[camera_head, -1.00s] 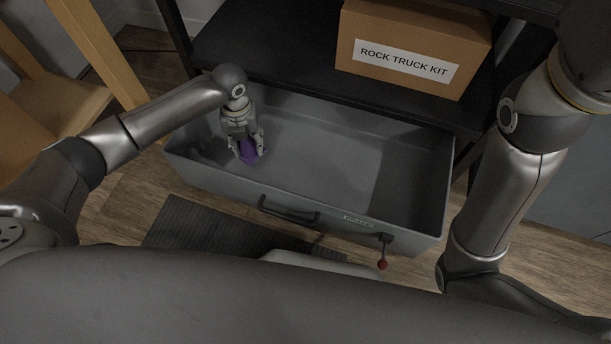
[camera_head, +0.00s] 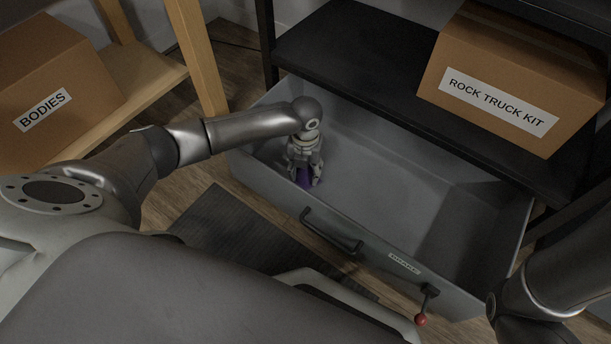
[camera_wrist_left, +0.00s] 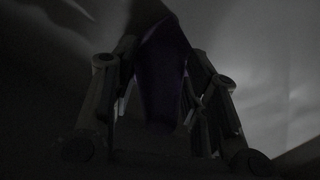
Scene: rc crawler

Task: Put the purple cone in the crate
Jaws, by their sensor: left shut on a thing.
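The purple cone (camera_head: 303,178) is between the fingers of my left gripper (camera_head: 304,179), which is shut on it. In the left wrist view the cone (camera_wrist_left: 162,80) shows dark between the two fingers of my left gripper (camera_wrist_left: 160,110). The grey crate (camera_head: 390,185) is a wide open bin below the black shelf, with a handle on its front. My left gripper and the cone are inside its left end, near the front wall. I cannot tell whether the cone touches the floor of the crate. My right gripper is out of view.
A box marked ROCK TRUCK KIT (camera_head: 510,85) stands on the black shelf (camera_head: 345,60) above the crate. A red-knobbed lever (camera_head: 421,319) sticks out at the crate's front right. A dark mat (camera_head: 235,225) lies in front. A BODIES box (camera_head: 50,90) is at left.

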